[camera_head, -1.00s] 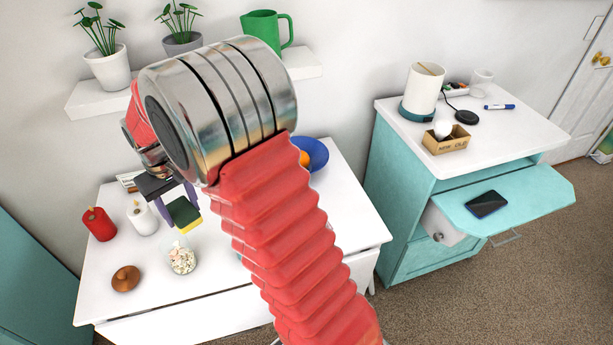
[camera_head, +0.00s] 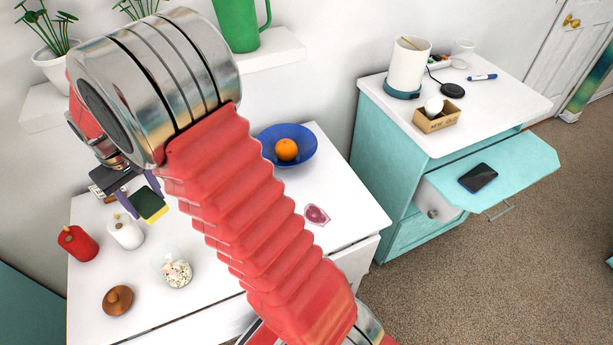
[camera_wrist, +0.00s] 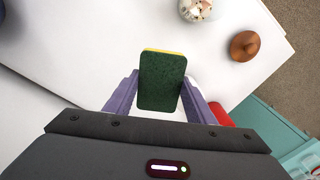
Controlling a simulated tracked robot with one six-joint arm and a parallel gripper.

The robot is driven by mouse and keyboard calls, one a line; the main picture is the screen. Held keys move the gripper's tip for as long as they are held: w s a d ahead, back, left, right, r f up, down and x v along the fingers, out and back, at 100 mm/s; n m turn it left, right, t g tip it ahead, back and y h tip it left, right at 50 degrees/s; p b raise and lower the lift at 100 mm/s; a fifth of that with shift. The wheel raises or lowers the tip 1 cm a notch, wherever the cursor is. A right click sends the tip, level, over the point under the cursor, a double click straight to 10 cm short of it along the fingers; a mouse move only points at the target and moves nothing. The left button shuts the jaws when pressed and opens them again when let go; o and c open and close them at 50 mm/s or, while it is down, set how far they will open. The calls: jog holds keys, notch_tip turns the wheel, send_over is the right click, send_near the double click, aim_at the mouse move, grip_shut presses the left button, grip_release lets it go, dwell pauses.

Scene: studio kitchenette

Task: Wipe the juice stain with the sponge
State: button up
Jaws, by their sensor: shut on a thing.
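The sponge (camera_head: 149,205), green on one side and yellow on the other, is held between the purple fingers of my gripper (camera_head: 138,200). In the wrist view the sponge (camera_wrist: 161,82) shows its dark green face, with a thin yellow edge at the top, and my gripper (camera_wrist: 155,95) is shut on it. It appears held above the white table. The juice stain (camera_head: 316,215) is a dark pink patch on the right part of the white table (camera_head: 340,180), well to the right of my gripper. The stain is not visible in the wrist view.
A blue bowl (camera_head: 300,137) with an orange (camera_head: 286,150) sits behind the stain. A shelf (camera_head: 270,55) hangs above.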

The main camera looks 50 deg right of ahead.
jog(key=shift+d, duration=0.1)
jog(key=s+d+f+m, duration=0.2)
jog(key=s+d, duration=1)
jog(key=d, duration=0.5)
jog(key=s+d+f+m, duration=0.2)
jog(key=s+d+m, duration=0.1)
jog(key=s+d, duration=1)
jog(key=d, duration=0.4)
jog(key=shift+s+f, duration=0.3)
jog(key=shift+f, duration=0.1)
jog(key=shift+f, duration=0.1)
